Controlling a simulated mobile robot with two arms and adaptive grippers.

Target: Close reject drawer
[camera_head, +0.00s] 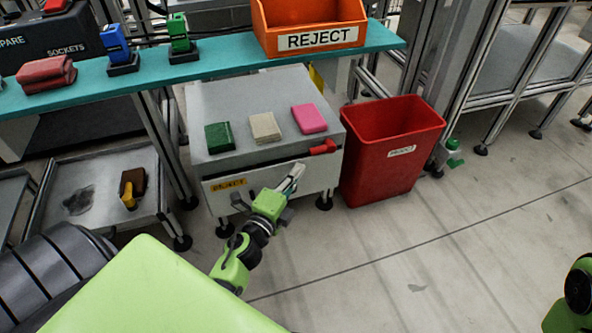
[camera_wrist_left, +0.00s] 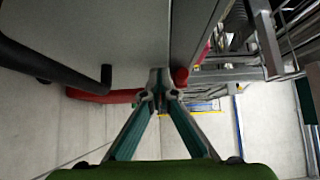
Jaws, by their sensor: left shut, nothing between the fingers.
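The reject drawer (camera_head: 228,184) is the light grey front with a yellow REJECT label on the low cabinet. A thin dark gap runs below the cabinet top; I cannot tell how far the drawer stands out. A dark handle (camera_head: 240,201) is on its lower front. My left gripper (camera_head: 293,178) is in front of the right part of the drawer front and is shut and empty. In the left wrist view, the shut fingertips (camera_wrist_left: 159,82) are near a grey panel (camera_wrist_left: 85,35) with a black bar handle (camera_wrist_left: 50,68) and a red bar (camera_wrist_left: 103,96). Contact is unclear. My right gripper is out of view.
Green (camera_head: 219,137), beige (camera_head: 265,128) and pink (camera_head: 309,118) blocks lie on the cabinet top, near a red latch-like part (camera_head: 323,147). A red bin (camera_head: 385,170) stands right of the cabinet. A teal shelf (camera_head: 215,62) is above and behind. Floor in front right is clear.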

